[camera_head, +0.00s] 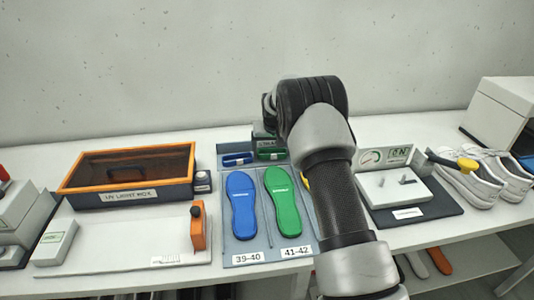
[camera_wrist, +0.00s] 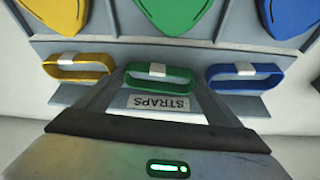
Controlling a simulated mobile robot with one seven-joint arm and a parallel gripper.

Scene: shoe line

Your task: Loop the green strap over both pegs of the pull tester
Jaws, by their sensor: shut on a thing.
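The green strap (camera_wrist: 160,76) is a flat loop with a pale band. It lies between the two fingers of my gripper (camera_wrist: 158,88), which is shut on it. In the wrist view it is level with the yellow and blue straps, and I cannot tell whether it is lifted. In the head view the green strap (camera_head: 270,155) shows at the back of the insole board, while my arm hides most of the gripper. The pull tester (camera_head: 400,200) stands to the right, with a dial and two short grey pegs (camera_head: 394,181) on a white plate.
The yellow strap (camera_wrist: 78,68) and blue strap (camera_wrist: 245,77) sit on either side. Blue and green insoles (camera_head: 242,205) lie in front. A UV light box (camera_head: 128,196) is on the left. White shoes (camera_head: 480,185) stand right of the tester.

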